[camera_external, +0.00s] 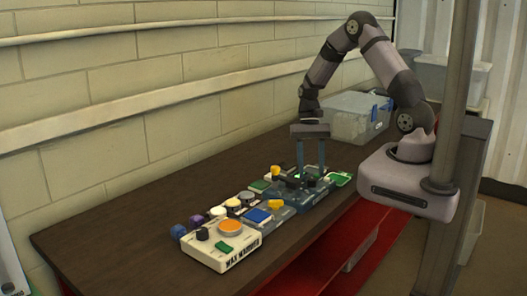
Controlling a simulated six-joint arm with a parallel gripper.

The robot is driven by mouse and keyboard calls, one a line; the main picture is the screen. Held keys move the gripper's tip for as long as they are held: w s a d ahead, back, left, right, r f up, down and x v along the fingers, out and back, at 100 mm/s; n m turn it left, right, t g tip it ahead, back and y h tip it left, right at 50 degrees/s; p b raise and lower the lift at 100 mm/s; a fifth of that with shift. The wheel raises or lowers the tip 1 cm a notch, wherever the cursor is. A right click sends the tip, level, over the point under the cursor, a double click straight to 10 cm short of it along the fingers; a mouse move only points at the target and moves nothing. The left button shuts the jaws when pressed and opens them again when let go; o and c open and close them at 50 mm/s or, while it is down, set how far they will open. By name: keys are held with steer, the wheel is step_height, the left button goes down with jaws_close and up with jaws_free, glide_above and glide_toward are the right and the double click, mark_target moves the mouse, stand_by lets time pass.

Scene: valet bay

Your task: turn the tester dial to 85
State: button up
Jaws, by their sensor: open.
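My gripper (311,174) points straight down with its two fingers apart, above the far end of a row of devices on the dark bench. Below it is a dark blue-grey box (318,192), which may be the tester. Dark knob-like shapes show on this box near the fingertips, but the fingers partly cover them. I cannot tell whether the fingers are around a dial or just above it. No dial scale or reading is legible. A yellow knob (275,171) stands beside the left finger.
Nearer on the bench (130,222) are a cream wax warmer (239,258) with an orange disc and a grey box with a blue pad (258,216). Purple and white round items line the wall side. A clear lidded bin (350,122) stands behind. The bench's left end is clear.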

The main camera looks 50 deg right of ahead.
mark_target(312, 182)
steer(key=shift+b+v, duration=0.7)
steer(key=shift+v, duration=1.9)
steer(key=shift+m, duration=0.6)
steer(key=shift+b+x, duration=2.8)
steer(key=shift+x, duration=0.85)
steer(key=shift+s, duration=0.15)
